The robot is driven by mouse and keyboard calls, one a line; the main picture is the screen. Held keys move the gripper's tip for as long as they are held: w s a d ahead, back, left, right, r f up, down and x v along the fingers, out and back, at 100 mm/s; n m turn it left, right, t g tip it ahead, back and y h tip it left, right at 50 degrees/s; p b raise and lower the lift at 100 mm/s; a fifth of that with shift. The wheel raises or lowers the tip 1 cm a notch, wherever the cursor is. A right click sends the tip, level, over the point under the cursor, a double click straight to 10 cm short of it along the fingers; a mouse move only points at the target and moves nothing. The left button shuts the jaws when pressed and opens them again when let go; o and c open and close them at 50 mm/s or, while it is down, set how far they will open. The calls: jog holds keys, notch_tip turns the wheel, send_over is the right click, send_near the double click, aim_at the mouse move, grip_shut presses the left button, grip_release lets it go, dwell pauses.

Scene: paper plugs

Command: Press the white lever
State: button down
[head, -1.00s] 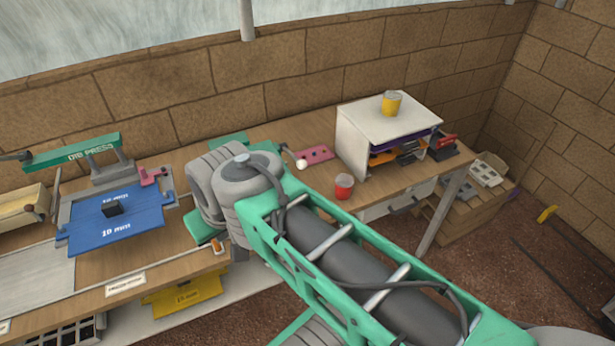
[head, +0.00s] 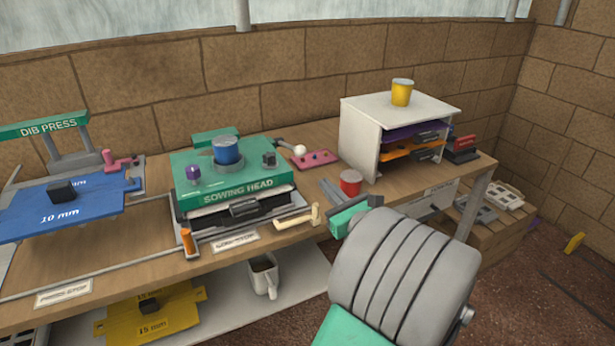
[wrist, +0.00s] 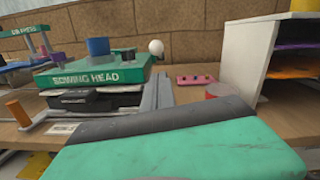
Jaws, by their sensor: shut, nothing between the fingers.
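A white ball-shaped knob (head: 299,149) tops a dark lever behind the green sowing head (head: 232,182). The knob also shows in the wrist view (wrist: 156,47), beyond my fingers.
A red pot (head: 350,183) stands close right of my gripper. A pink plate (head: 316,160) lies beside the knob. A white shelf unit (head: 361,143) with a yellow pot (head: 402,93) on top stands further right. A mug (head: 264,275) sits on the lower shelf.

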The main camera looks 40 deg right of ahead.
jog(key=x, duration=1)
jog(key=shift+b, duration=0.35)
